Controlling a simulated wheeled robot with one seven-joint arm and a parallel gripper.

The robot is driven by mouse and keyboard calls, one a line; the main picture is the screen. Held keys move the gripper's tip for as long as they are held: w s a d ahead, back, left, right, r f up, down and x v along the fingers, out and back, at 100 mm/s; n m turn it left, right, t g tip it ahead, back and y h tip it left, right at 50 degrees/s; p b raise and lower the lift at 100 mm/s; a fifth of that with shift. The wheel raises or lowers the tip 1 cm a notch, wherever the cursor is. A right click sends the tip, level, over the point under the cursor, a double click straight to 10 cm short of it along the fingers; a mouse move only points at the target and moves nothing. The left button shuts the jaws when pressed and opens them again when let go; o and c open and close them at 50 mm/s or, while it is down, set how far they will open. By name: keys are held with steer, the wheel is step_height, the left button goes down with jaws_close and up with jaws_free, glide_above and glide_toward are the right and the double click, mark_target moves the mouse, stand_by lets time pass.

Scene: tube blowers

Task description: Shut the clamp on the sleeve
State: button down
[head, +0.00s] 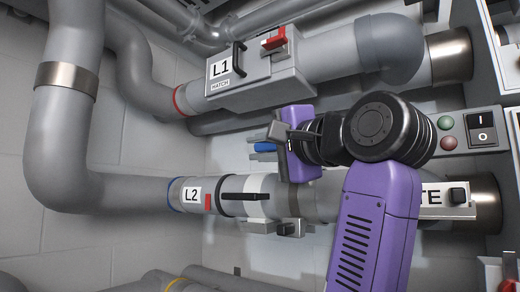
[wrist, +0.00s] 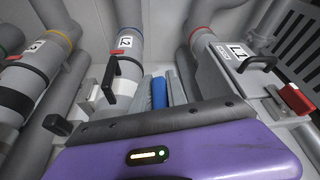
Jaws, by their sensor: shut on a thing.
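The L2 pipe (head: 200,193) runs across the lower middle in the head view. A pale sleeve-like band (head: 257,207) sits around it, with a black lever (head: 240,197) standing out; I cannot tell whether this clamp is open. The lever also shows in the wrist view (wrist: 108,84). My gripper (head: 257,146) is above and apart from the L2 pipe. Its grey fingers appear shut on a blue cylinder (head: 266,147), also between them in the wrist view (wrist: 160,93). What the cylinder is, I cannot tell.
The L1 box (head: 250,78) with a black handle and red lever (head: 274,41) is above my gripper. A switch panel (head: 482,128) is at right. A thick bent pipe (head: 65,120) stands at left. Bare wall shows behind.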

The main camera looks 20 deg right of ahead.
steer(key=shift+w+d+f+n+t+y+b, duration=0.25)
steer(key=shift+f+n+y+b, duration=1.15)
steer(key=shift+n, duration=1.1)
steer(key=shift+w+d+f+n+t+y+b, duration=0.25)
steer(key=shift+f+n+y+b, duration=0.5)
steer(key=shift+n+b, duration=1.45)
steer(key=shift+w+d+f+n+t+y+b, duration=0.1)
steer(key=shift+d+f+n+y+b, duration=0.25)
steer(key=shift+f+n+y+b, duration=1.65)
steer(key=shift+r+n+h+p, duration=0.75)
steer(key=shift+n+h, duration=0.1)
steer(key=shift+n, duration=0.15)
steer(key=c, duration=1.3)
jaws_free()
steer(key=shift+b+v, duration=1.25)
steer(key=shift+v, duration=2.6)
